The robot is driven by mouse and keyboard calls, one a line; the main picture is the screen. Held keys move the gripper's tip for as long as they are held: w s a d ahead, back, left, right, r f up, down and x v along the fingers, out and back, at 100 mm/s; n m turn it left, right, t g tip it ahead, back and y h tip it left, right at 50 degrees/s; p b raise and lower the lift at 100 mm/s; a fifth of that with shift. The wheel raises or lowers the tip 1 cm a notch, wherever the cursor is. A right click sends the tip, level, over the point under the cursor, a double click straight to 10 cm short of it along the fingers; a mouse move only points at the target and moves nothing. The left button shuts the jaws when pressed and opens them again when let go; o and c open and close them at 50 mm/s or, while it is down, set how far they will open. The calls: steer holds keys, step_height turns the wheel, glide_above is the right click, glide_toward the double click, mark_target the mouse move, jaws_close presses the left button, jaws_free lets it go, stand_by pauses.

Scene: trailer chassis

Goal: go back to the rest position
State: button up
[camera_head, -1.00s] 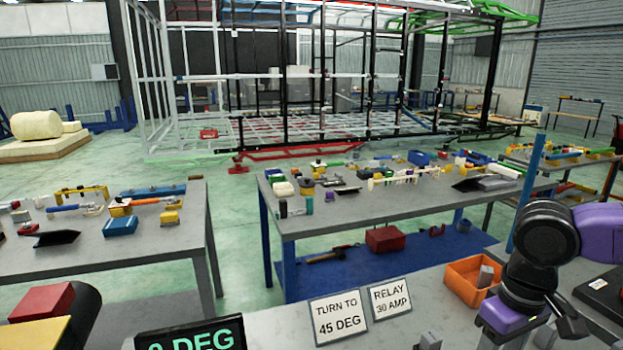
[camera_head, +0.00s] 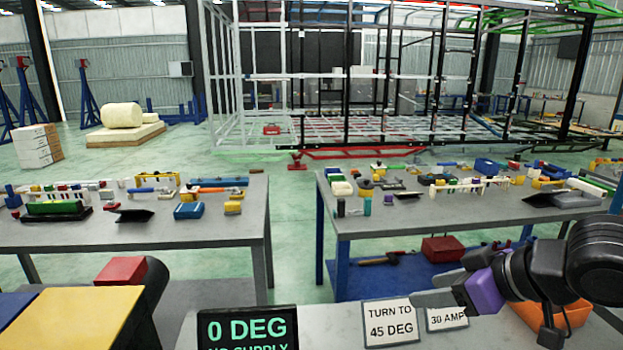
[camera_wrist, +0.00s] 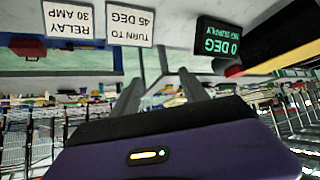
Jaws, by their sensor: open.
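My gripper (camera_wrist: 160,88) is open and empty in the wrist view, its two grey fingers apart with nothing between them. In the head view my gripper (camera_head: 452,282) is at the lower right, partly hidden by my arm, pointing left above the near bench (camera_head: 345,301). The wrist view is upside down and shows the bench signs beyond the fingers.
On the near bench stand a display reading 0 DEG (camera_head: 247,328), a TURN TO 45 DEG sign (camera_head: 390,322) and a 30 AMP sign (camera_head: 447,318). An orange bin (camera_head: 575,314) is partly behind my arm. Beyond are two cluttered tables (camera_head: 262,225) (camera_head: 335,218).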

steer(key=w+a+r+n+t+y, duration=0.15)
steer(key=a+r+t+y, duration=0.45)
steer(key=a+r, duration=0.8)
steer(key=s+d+r+m+t+y, duration=0.2)
steer(key=s+r+t+y, duration=0.15)
steer(key=r+t, duration=0.45)
steer(key=s+d+f+m+t+h, duration=0.1)
steer(key=s+d+f+m+h, duration=0.45)
steer(key=f+m+h, duration=0.35)
steer(key=s+d+f+m+h, duration=0.5)
steer(key=s+f+h, duration=0.2)
steer(key=h, duration=0.4)
steer(key=s+a+f+n+g+y, duration=0.1)
steer(key=s+f+n+g, duration=0.3)
steer(key=s+f, duration=0.7)
steer(key=s+a+f+n+g+y, duration=0.2)
steer(key=s+f+n+g+y, duration=0.2)
steer(key=s+f, duration=0.7)
steer(key=s, duration=0.3)
steer(key=shift+s+f, duration=0.25)
steer(key=shift+s, duration=0.15)
steer(key=shift+y, duration=0.25)
